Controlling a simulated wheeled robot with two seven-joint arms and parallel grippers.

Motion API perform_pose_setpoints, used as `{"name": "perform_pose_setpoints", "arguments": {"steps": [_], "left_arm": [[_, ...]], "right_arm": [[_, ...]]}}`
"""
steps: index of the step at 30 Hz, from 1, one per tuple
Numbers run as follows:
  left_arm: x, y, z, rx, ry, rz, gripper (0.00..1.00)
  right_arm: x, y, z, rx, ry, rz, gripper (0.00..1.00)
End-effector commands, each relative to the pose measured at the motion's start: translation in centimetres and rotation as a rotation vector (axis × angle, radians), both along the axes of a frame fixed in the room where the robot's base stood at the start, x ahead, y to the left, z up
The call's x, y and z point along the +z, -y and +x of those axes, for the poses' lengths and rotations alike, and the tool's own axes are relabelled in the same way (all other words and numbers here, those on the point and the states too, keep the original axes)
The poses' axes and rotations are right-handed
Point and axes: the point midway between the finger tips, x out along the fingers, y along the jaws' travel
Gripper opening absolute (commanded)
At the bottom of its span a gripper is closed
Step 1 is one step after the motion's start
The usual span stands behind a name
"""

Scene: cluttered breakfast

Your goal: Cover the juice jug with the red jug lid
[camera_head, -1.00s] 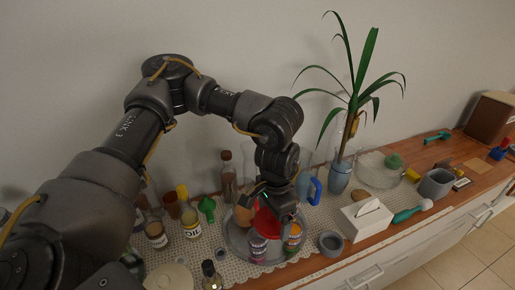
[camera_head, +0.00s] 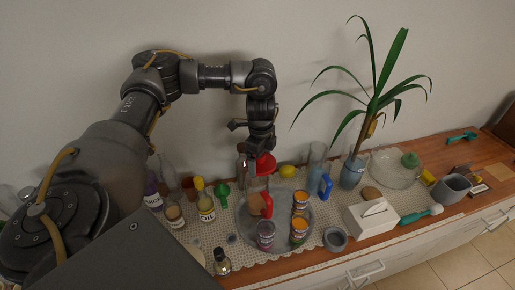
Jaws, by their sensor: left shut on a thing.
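My left gripper (camera_head: 260,151) is shut on the red jug lid (camera_head: 265,166), and its fingers are partly hidden by the lid. A clear jug with a red handle (camera_head: 267,205) and orange-brown contents, apparently the juice jug, stands on the round tray (camera_head: 289,247). The lid is tilted and shows just above this jug's top; I cannot tell whether they touch. A second clear jug with a blue handle (camera_head: 326,186) stands to the right, behind the tray. My right gripper is not in view.
Cans (camera_head: 299,228) stand on the tray's front right. A yellow-labelled jar (camera_head: 205,210), a green funnel (camera_head: 222,190) and bottles crowd the left. A grey bowl (camera_head: 335,239), tissue box (camera_head: 372,218) and potted plant (camera_head: 352,172) stand to the right. A lemon (camera_head: 287,171) lies behind the tray.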

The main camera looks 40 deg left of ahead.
Motion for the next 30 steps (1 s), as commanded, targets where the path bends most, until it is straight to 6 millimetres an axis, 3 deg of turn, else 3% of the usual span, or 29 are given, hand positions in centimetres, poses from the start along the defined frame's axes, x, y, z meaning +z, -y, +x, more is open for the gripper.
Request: {"name": "perform_pose_setpoints", "arguments": {"steps": [4, 12, 20, 30], "left_arm": [[0.3, -1.2, 0.0, -0.050, -0.002, 0.005, 0.65], [0.2, -1.3, 0.0, -0.061, -0.002, 0.006, 0.65], [0.5, -1.4, 0.0, -0.059, -0.005, 0.004, 0.65], [-3.4, -1.4, -0.1, -0.059, -0.005, 0.004, 0.65]], "right_arm": [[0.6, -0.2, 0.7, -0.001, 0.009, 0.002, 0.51], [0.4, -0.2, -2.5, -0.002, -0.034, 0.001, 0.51], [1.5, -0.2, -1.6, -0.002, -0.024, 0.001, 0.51], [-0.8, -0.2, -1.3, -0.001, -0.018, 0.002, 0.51]]}}
